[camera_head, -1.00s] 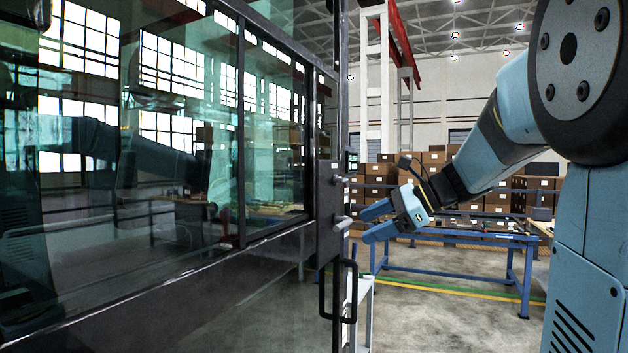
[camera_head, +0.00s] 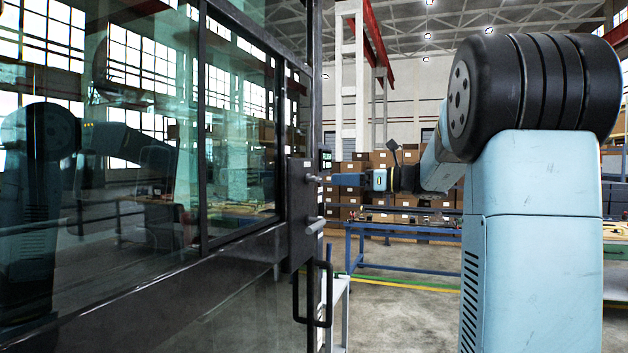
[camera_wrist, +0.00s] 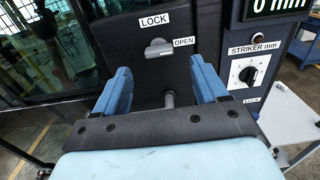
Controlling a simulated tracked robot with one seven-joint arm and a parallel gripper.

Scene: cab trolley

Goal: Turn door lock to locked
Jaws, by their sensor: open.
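The door lock is a small grey knob (camera_wrist: 158,48) on a dark plate (camera_wrist: 120,45) on the cab door. Its tab points right, toward the OPEN label (camera_wrist: 184,42); the LOCK label (camera_wrist: 155,20) is above it. In the head view the knob (camera_head: 314,179) sticks out of the lock box (camera_head: 299,210). My gripper (camera_wrist: 161,74) is open and empty. Its blue fingers point at the plate, one on each side of and short of the knob. In the head view my gripper (camera_head: 345,180) is level with the knob, just right of it.
A grey cylinder (camera_wrist: 169,98) sticks out below the knob, between my fingers in the wrist view. A black pull handle (camera_head: 312,295) is lower on the door. A STRIKER panel with a dial (camera_wrist: 247,74) stands close right. A blue table (camera_head: 400,230) is behind.

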